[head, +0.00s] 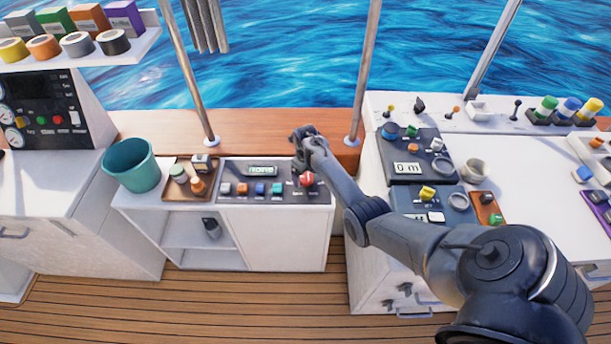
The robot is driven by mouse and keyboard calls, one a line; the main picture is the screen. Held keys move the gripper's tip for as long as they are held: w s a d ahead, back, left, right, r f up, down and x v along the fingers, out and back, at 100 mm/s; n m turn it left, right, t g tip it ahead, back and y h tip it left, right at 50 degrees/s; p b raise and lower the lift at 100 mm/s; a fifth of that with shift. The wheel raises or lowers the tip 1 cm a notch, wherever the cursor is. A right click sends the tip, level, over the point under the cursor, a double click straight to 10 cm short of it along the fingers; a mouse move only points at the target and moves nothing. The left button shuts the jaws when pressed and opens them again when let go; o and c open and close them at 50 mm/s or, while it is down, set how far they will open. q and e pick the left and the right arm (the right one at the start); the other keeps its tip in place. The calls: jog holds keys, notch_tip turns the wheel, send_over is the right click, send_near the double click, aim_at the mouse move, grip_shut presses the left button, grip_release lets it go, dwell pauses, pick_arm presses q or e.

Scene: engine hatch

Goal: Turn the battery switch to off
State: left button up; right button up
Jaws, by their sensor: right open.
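A grey control panel (230,197) lies on the white cabinet, with a lit display (262,170) and a row of coloured buttons. A red knob (306,180) sits at the panel's right end; it may be the battery switch, but the labels are too small to read and its setting cannot be told. My right gripper (301,133) is open, beyond and above the red knob, near the panel's back right corner. No object shows in its jaws. My right arm hides part of the panel's right edge. My left gripper is not in view.
A teal bucket (131,167) and a brown tray (178,191) stand left of the panel. A metal post (364,80) rises close to the right of my gripper. Further panels with knobs (409,168) cover the right counter. Open floor (220,300) lies in front.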

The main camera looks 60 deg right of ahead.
jog(key=c, duration=1.1)
jog(key=shift+o, duration=0.2)
